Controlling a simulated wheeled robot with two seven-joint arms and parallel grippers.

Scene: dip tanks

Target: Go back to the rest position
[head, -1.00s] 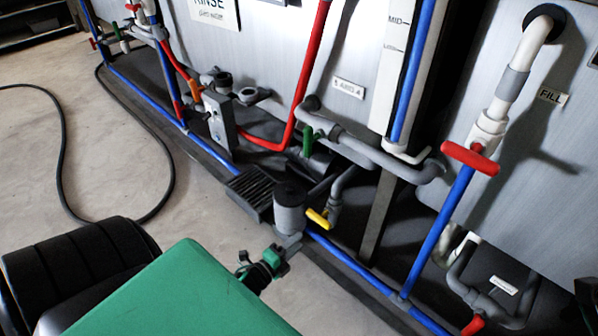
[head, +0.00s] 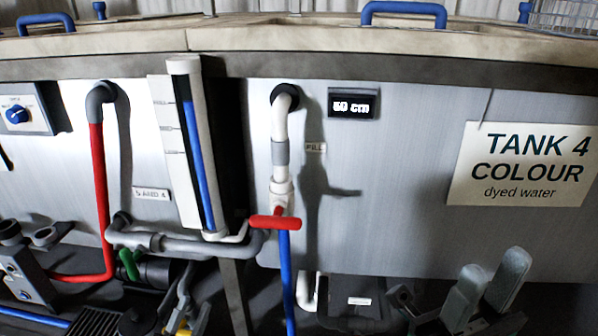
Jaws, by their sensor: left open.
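My left gripper (head: 487,285) shows at the bottom right of the head view. Its two grey fingers point up and stand apart, with nothing between them. It is in front of the lower part of the tank with the "TANK 4 COLOUR" sign (head: 520,165), below that sign. The lower part of the gripper is cut off by the picture's edge or lies in shadow.
The fill pipe (head: 281,120) with its red handle (head: 276,223) runs down the tank front. A level gauge (head: 190,150) and a red pipe (head: 101,200) stand left of it. Grey pipework (head: 190,244) and a green handle (head: 129,264) sit low. The tank rim (head: 330,38) crosses the top.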

